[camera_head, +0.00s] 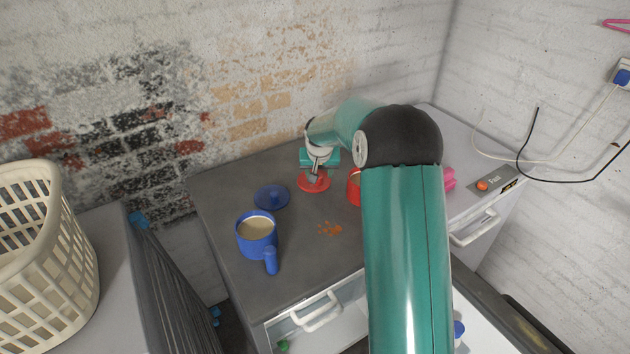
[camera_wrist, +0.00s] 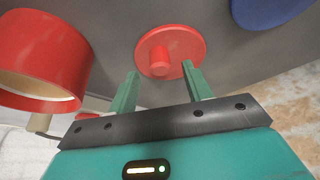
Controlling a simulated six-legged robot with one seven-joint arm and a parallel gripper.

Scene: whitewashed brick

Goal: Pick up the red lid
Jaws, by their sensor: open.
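The red lid (camera_head: 313,183) is a flat disc with a knob, lying on the grey cabinet top. In the wrist view the red lid (camera_wrist: 168,50) lies just beyond the fingertips, its knob roughly between the lines of the two fingers. My gripper (camera_wrist: 160,78) is open with nothing between its fingers. In the head view my gripper (camera_head: 315,172) is close over the lid and hides part of it.
A red mug (camera_wrist: 45,60) stands beside the lid; my arm mostly hides it in the head view. A blue lid (camera_head: 271,197) and a blue mug (camera_head: 257,236) of light brown liquid are to the left. A brick wall rises behind.

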